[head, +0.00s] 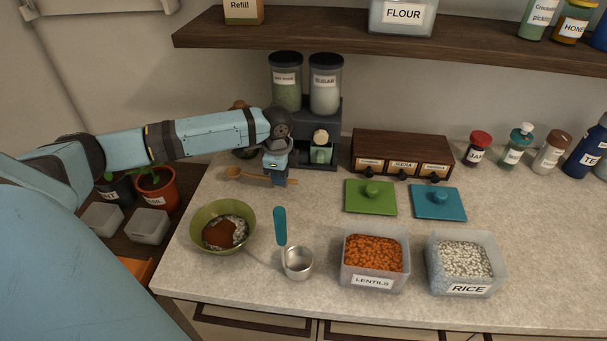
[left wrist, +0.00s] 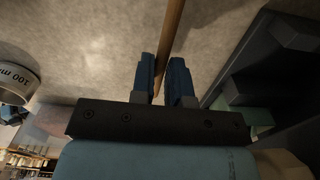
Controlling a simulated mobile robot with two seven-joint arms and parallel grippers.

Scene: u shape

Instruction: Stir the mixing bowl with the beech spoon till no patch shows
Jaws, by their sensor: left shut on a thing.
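The beech spoon (head: 250,176) lies level, its bowl end to the left, behind the mixing bowl. My left gripper (head: 279,181) is shut on its handle. In the left wrist view the handle (left wrist: 172,35) runs between the two fingers (left wrist: 166,82); I cannot tell whether the spoon touches the counter. The green mixing bowl (head: 251,213) stands at the counter's left, in front of the gripper. It holds a brown patch and a white, speckled patch, both plainly visible. My right gripper is not in view.
Tubs of lentils (head: 374,262) and rice (head: 465,265) stand farther right. Green (head: 370,198) and blue (head: 438,203) lids lie behind them. A dark machine (head: 328,150) stands close behind the gripper.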

